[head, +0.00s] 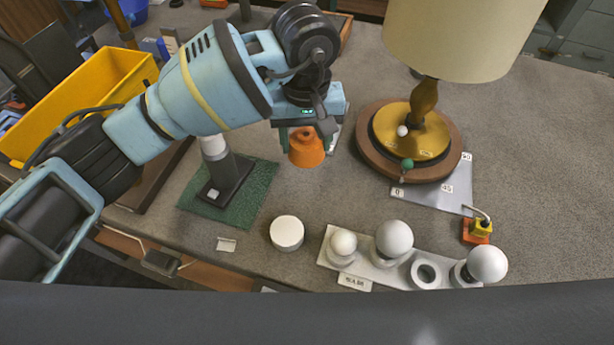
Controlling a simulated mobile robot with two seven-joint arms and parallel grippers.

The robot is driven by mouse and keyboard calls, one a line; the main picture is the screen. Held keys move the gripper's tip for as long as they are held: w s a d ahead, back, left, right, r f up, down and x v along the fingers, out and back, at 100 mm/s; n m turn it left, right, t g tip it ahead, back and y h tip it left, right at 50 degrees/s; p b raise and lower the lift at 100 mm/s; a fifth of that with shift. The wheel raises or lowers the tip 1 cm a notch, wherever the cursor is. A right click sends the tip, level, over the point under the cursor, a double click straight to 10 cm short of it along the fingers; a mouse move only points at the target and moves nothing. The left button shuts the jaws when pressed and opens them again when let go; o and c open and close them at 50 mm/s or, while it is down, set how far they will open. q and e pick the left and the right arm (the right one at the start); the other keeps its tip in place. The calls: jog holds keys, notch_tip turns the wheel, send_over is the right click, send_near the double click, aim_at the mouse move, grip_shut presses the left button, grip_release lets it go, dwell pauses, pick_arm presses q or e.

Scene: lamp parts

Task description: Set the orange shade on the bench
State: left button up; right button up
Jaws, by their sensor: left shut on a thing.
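The orange shade (306,149) is a small cone-like piece near the middle of the head view. My left gripper (304,128) points down and is shut on its top. The gripper hides part of the upper shade. I cannot tell whether the shade's lower rim touches the grey bench (340,205) or hangs just above it. My right gripper is not in view.
A lamp (425,100) with a cream shade stands on a round wooden base at right. A dark stand on a green mat (258,192) is left of the shade. White bulbs in a holder (393,240) and a white round piece (287,233) are in front. A yellow bin (75,95) is at left.

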aim_at(306, 183)
pick_arm(q)
jog(key=shift+f, duration=5)
jog(key=shift+f, duration=0.1)
jog(key=shift+f, duration=0.1)
jog(key=o, duration=1)
notch_tip(306, 183, up, 12)
jog(key=shift+r, duration=0.25)
